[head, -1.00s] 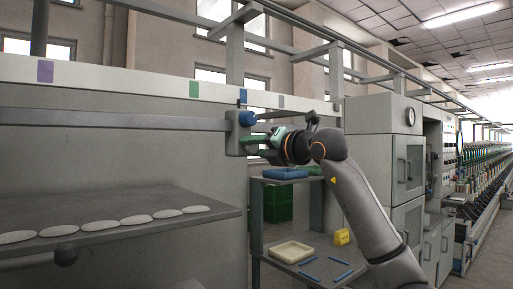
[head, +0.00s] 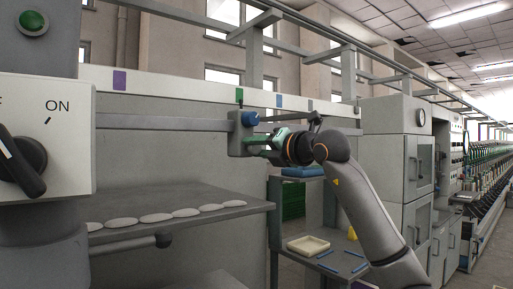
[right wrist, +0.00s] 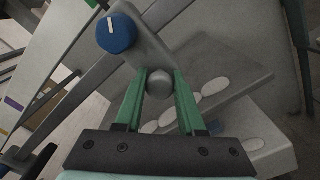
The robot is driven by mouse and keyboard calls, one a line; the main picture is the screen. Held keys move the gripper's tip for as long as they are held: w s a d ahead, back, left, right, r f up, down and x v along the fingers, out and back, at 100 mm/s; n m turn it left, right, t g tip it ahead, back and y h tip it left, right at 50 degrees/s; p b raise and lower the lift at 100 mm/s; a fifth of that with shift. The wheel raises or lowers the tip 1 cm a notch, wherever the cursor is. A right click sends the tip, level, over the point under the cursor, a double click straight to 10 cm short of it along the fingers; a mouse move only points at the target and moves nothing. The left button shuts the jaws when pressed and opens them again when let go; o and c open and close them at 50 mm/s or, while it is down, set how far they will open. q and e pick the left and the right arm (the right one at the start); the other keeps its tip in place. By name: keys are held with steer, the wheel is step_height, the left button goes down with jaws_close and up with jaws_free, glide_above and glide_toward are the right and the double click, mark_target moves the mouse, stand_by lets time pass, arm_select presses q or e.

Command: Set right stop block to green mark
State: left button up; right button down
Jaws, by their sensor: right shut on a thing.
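The right stop block (head: 240,134) is a grey block on the horizontal rail (head: 165,124), with a blue knob (head: 250,118) on its face. Its small upright pointer stands at the green mark (head: 239,95) on the white strip and appears lined up with it. My right gripper (head: 256,142) is at the block, shut on its grey stub handle. In the right wrist view, the green fingers flank the round handle end (right wrist: 158,84), below the blue knob. My left gripper is not in view.
A purple mark (head: 119,79) is left of the green one, a blue mark (head: 279,101) right. A switch box (head: 70,150) marked ON stands close at left. A shelf (head: 185,192) with white oval pads is below the rail. A rack with trays (head: 308,244) stands right.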

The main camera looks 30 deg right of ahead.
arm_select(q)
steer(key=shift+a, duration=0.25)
arm_select(e)
steer(key=shift+a, duration=0.3)
steer(key=c, duration=0.5)
jaws_free()
steer(key=shift+d, duration=0.1)
arm_select(q)
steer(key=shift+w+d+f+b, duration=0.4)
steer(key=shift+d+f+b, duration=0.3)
steer(key=shift+b, duration=0.75)
arm_select(e)
steer(key=s, duration=1.2)
steer(key=shift+s+d, duration=0.25)
steer(key=shift+d, duration=0.2)
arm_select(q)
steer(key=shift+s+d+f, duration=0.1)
